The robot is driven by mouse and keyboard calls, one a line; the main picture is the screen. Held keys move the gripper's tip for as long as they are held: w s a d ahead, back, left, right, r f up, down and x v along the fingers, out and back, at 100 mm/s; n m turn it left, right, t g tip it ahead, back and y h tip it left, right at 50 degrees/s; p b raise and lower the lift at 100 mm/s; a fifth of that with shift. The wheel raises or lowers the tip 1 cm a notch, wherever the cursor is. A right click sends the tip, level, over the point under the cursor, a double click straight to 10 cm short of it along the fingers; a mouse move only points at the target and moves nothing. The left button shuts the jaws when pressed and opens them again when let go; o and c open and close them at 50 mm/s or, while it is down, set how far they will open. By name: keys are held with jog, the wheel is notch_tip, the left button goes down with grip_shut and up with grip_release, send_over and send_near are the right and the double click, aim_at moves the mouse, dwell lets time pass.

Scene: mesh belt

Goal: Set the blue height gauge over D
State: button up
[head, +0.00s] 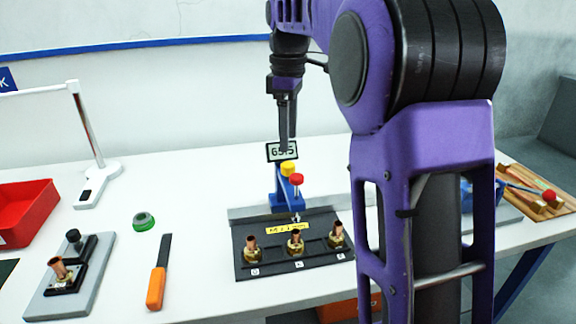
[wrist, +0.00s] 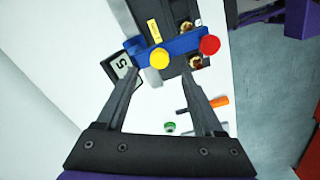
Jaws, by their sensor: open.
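The blue height gauge (head: 285,195) stands upright at the back edge of a black plate (head: 300,258), with a yellow knob, a red knob and a numeric display (head: 282,152). Three brass fittings with copper tubes stand in a row on the plate. The left one (head: 252,252) has a small label in front that looks like D, though it is too small to be sure. My gripper (head: 287,148) is open and empty, pointing down above the gauge. In the wrist view, the yellow knob of the gauge (wrist: 183,46) lies just beyond and between the fingertips (wrist: 161,75).
An orange-handled tool (head: 158,280), a green ring (head: 144,221) and a grey fixture (head: 68,285) lie left of the plate. A red bin (head: 25,212) and white stand (head: 92,150) are farther left. A wooden tray (head: 540,195) is at far right.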

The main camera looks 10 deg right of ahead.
aim_at(288, 164)
notch_tip(288, 164, down, 7)
jog(key=shift+r+b, duration=0.1)
jog(key=shift+b, duration=0.45)
grip_shut()
dwell(1.1)
